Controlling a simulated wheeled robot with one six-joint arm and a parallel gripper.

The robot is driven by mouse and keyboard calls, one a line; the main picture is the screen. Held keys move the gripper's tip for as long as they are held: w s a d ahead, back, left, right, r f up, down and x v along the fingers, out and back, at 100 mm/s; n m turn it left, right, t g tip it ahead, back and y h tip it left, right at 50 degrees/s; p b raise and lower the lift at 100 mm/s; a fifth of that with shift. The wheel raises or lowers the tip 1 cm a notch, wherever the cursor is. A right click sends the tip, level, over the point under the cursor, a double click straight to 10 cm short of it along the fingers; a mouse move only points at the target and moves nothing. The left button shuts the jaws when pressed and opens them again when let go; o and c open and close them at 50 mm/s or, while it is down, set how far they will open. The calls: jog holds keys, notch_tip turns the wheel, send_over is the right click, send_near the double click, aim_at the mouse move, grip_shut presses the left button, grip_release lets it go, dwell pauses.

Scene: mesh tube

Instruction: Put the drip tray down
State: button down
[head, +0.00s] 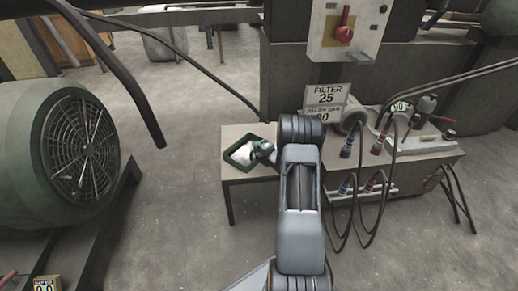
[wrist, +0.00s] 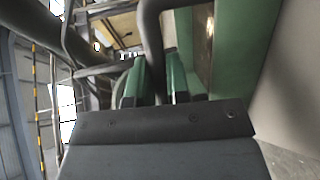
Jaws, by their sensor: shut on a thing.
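The drip tray (head: 234,163) is a shallow green tray with something whitish inside. In the head view it is over the left part of a small table (head: 240,176), roughly level; I cannot tell whether it touches the top. My gripper (head: 264,151) is at the tray's right side, shut on it. In the wrist view my gripper (wrist: 155,88) has its two fingers around a dark grey bar, seemingly the tray's handle. The green tray wall (wrist: 238,45) fills the upper right there. My arm hides part of the table.
Hoses and a pump bench (head: 420,150) are to the right. A large green fan housing (head: 60,150) is at left. Black pipes (head: 125,75) hang at upper left. Floor left of the table is clear.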

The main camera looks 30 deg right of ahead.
jog(key=c, duration=1.1)
grip_release()
jog(key=s+r+p, duration=0.2)
jog(key=s+p, duration=0.1)
jog(key=s, duration=0.8)
jog(key=a+r+m+g+h, duration=0.4)
jog(key=a+r+m+g, duration=0.2)
jog(key=a+r+m, duration=0.35)
jog(key=s+a+r+m+g+y, duration=0.1)
jog(key=s+a+r+m+g, duration=0.2)
jog(key=s+a+m, duration=0.2)
jog(key=s+a+r+m+g+y, duration=0.1)
jog(key=s+a+r+m+g, duration=0.3)
jog(key=s+a, duration=0.6)
jog(key=shift+s+a+r+m+y, duration=0.25)
jog(key=shift+s+a+m+y, duration=0.15)
jog(key=shift+s, duration=0.8)
